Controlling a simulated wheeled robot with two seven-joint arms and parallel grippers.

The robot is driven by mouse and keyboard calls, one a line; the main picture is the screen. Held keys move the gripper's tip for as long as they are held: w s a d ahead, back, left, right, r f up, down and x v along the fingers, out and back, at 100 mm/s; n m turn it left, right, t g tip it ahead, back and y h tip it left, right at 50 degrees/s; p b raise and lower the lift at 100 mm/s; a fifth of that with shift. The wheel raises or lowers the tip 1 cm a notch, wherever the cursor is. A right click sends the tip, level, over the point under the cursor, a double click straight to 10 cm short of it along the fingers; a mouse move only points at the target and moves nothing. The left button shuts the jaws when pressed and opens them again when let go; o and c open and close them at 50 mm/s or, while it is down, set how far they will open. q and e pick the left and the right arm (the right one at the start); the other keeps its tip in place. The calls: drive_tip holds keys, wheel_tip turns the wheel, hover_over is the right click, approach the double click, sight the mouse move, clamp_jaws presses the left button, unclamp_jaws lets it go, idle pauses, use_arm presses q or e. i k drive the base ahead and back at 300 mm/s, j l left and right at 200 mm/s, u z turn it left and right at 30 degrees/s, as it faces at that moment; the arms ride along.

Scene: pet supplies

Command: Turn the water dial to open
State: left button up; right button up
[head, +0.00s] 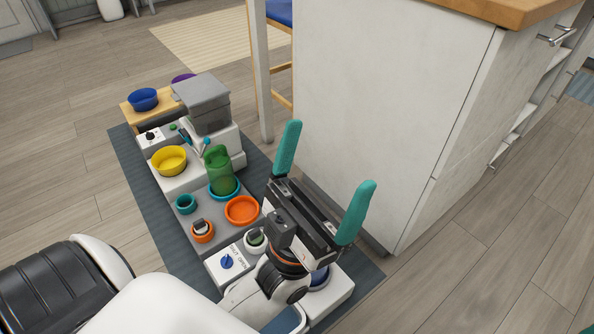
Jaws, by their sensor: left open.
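A blue dial (227,261) sits on a white panel (216,272) at the front of the pet station, with small lettering beside it that seems to read shut and open. Which way the dial points is too small to tell. My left gripper (328,183) is open and empty, its two teal fingers wide apart, to the right of the dial and apart from it. My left wrist covers part of the station just right of the dial. Only a teal sliver at the lower right corner, probably my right gripper (588,330), shows.
Behind the dial are an orange bowl (241,210), a green container (218,172), a yellow bowl (169,160) and a second, black dial (150,135). A grey bin (205,104) stands at the back. A white cabinet (385,110) rises close to the right of my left gripper.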

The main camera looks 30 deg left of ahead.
sight(226, 262)
drive_tip(key=u, duration=1.35)
